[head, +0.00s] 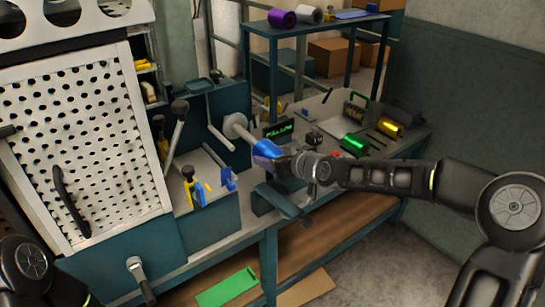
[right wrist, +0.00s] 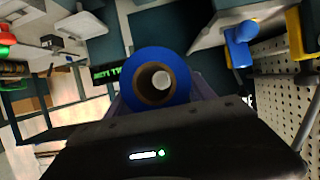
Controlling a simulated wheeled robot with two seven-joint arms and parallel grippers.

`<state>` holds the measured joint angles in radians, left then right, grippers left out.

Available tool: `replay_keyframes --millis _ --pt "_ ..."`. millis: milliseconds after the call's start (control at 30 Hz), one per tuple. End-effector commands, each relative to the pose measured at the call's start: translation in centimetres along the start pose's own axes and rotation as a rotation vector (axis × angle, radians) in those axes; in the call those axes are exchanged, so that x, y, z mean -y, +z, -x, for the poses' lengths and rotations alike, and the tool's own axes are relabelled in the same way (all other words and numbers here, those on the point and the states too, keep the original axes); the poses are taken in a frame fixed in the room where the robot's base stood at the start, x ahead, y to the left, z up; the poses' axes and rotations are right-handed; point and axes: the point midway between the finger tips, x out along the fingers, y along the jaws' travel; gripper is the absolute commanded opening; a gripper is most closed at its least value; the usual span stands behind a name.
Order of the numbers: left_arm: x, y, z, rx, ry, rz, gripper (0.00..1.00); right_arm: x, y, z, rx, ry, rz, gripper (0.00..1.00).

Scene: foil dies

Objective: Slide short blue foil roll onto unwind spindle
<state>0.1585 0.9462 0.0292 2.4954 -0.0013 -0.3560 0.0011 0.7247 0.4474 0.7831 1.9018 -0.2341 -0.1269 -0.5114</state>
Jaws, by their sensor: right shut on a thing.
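The short blue foil roll (head: 266,148) is held in my right gripper (head: 272,160), at the free end of the unwind spindle (head: 236,126). The spindle is a pale rod with a round flange, and it points toward the roll. In the right wrist view the blue roll (right wrist: 130,82) shows end-on with a brown core. A pale round spot shows inside the core, off its centre; I cannot tell whether the spindle tip is inside the bore or only behind it. The gripper hides part of the roll. My left gripper is out of view; only my left arm shows at lower left.
A green roll (head: 354,145) and a gold roll (head: 390,127) lie on the bench at right. A shelf behind holds a purple roll (head: 282,18) and a white roll (head: 309,14).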

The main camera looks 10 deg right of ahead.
Motion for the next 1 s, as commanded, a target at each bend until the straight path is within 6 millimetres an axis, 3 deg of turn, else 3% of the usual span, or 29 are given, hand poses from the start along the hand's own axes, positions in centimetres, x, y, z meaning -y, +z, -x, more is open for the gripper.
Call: replay_keyframes --millis 1000 --pt "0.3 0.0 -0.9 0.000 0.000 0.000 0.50 0.0 -0.8 -1.8 -0.003 0.001 0.000 0.04"
